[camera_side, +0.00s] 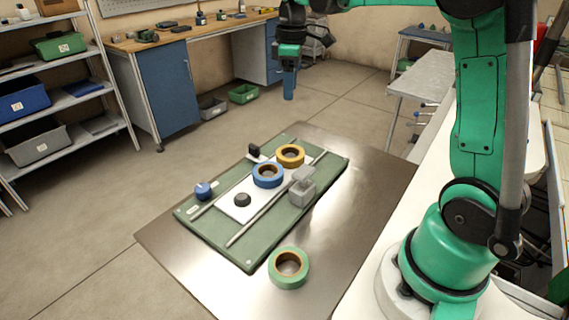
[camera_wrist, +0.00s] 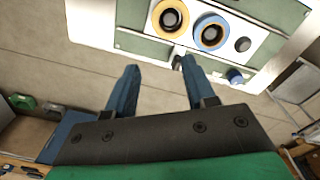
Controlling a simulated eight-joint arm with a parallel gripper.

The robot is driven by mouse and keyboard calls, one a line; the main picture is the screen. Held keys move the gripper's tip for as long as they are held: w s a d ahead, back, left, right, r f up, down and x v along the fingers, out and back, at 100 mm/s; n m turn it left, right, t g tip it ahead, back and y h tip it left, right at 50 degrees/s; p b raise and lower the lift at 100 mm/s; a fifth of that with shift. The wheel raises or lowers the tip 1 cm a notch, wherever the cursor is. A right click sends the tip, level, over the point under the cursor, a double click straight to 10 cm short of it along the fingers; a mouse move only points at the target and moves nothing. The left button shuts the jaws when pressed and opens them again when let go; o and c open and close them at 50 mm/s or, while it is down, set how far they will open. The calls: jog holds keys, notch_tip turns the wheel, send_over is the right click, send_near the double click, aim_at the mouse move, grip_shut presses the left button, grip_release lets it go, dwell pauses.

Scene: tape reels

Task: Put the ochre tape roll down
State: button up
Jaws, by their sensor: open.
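The ochre tape roll (camera_side: 290,164) lies flat toward the far end of a white strip (camera_side: 232,211) on a green board (camera_side: 212,238). In the wrist view the ochre roll (camera_wrist: 157,27) is near the top edge, a little apart from the blue tape roll. The blue tape roll (camera_side: 267,184) lies flat beside it on the strip, and it also shows in the wrist view (camera_wrist: 197,43). My gripper (camera_side: 289,97) is raised well above and beyond the board. Its blue fingers (camera_wrist: 159,65) are spread, with nothing between them.
A green tape roll (camera_side: 289,283) lies on the metal table (camera_side: 171,242) near the front.

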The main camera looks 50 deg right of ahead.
jog(key=s+a+f+m+t, duration=0.3)
jog(key=s+a+m+t, duration=0.2)
jog(key=s+a, duration=0.4)
jog(key=a+t, duration=0.1)
jog(key=a, duration=0.3)
jog(key=shift+s+a+f+m+t, duration=0.15)
jog(key=shift+s+a+m+t, duration=0.15)
jog(key=shift+s+a+t, duration=0.1)
